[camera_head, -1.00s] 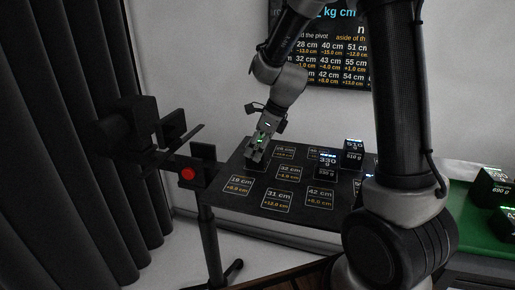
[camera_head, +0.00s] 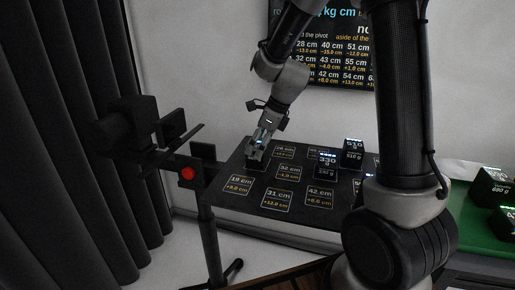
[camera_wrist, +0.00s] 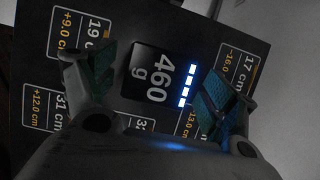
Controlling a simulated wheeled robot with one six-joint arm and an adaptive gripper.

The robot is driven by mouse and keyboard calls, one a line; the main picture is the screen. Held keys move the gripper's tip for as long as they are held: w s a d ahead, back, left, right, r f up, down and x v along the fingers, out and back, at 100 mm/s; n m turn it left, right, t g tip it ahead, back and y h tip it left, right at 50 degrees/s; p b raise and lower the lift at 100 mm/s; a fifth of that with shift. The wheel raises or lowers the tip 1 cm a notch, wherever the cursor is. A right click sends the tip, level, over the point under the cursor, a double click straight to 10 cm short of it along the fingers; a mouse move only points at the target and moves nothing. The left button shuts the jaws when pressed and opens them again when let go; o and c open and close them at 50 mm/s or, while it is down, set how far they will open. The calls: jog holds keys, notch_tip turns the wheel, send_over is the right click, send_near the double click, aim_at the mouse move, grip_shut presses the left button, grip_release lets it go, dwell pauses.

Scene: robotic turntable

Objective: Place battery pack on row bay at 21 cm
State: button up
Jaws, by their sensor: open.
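A dark battery pack (camera_wrist: 150,75) marked 460 g, with a strip of lit bars, sits on the black board (camera_wrist: 205,30) in the wrist view. My gripper (camera_wrist: 160,85) is open, with one teal-padded finger to each side of the pack. In the head view, my gripper (camera_head: 262,143) is low over the board's far left corner, and the pack (camera_head: 256,158) shows as a dark block under it. The pack hides the label of the bay beneath it. Labels reading 19 cm (camera_wrist: 95,35) and 17 cm (camera_wrist: 240,65) flank it.
Packs marked 330 g (camera_head: 326,163) and 510 g (camera_head: 353,152) stand on the board to the right. Bays labelled 31 cm (camera_head: 277,200) and 42 cm (camera_head: 320,196) are empty. A green surface (camera_head: 470,215) with more packs is at far right. A red button (camera_head: 187,173) is at left.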

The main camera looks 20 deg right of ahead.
jog(key=v, duration=1.1)
jog(key=s+d+r+n+h, duration=0.1)
jog(key=s+d+n, duration=0.2)
jog(key=s+n, duration=0.5)
jog(key=s+d+r+n+t+h, duration=0.1)
jog(key=s+d+n, duration=0.3)
jog(key=s+n, duration=0.4)
jog(key=s+d+r+n+h, duration=0.1)
jog(key=s+d+r+n, duration=0.1)
jog(key=s+n, duration=0.6)
jog(key=shift+d+r+n+t+h, duration=0.3)
jog(key=shift+d+n+h, duration=0.1)
jog(key=shift+d, duration=0.3)
jog(key=shift+s, duration=0.15)
